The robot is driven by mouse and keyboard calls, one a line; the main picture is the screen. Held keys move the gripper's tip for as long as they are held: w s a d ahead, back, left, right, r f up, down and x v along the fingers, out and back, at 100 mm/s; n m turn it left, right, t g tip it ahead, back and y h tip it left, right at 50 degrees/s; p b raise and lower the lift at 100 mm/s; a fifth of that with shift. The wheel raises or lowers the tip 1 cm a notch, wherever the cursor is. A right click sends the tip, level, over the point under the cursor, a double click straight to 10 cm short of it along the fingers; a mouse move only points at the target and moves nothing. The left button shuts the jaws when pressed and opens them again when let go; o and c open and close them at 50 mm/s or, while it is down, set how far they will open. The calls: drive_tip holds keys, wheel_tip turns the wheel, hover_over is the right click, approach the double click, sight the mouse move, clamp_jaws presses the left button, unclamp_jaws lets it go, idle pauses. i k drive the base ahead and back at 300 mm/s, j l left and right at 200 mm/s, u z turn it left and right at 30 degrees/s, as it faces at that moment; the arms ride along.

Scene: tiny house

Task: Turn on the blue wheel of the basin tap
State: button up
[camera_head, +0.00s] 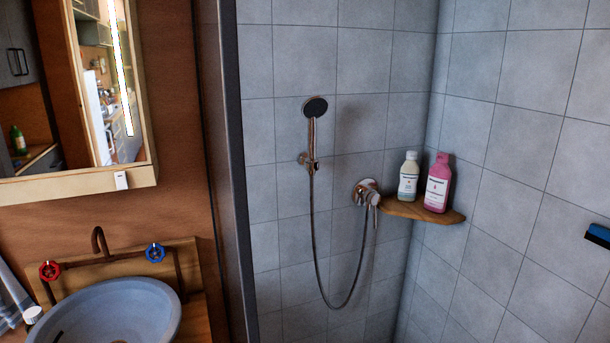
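The blue wheel (155,253) of the basin tap is at the lower left, on the right side of the tap. The red wheel (50,271) is on the tap's left side. The dark, hooked tap spout (99,241) rises between them in front of a wooden backboard. The grey-blue round basin (146,304) sits below the tap and is cut off by the bottom edge. My gripper is not in view.
A dark vertical frame (231,170) divides the basin area from the tiled shower. The shower has a hand shower (315,107), a mixer (366,192) and a wooden corner shelf (424,211) with two bottles. A mirror cabinet (80,184) hangs above the basin. A cloth (10,297) is at the left.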

sight(155, 253)
drive_tip(key=j+u, duration=0.25)
drive_tip(key=j, duration=0.25)
drive_tip(key=j+u, duration=0.25)
drive_tip(key=j, duration=0.25)
drive_tip(key=i+j+u, duration=0.25)
drive_tip(key=j, duration=0.2)
drive_tip(key=k, duration=0.1)
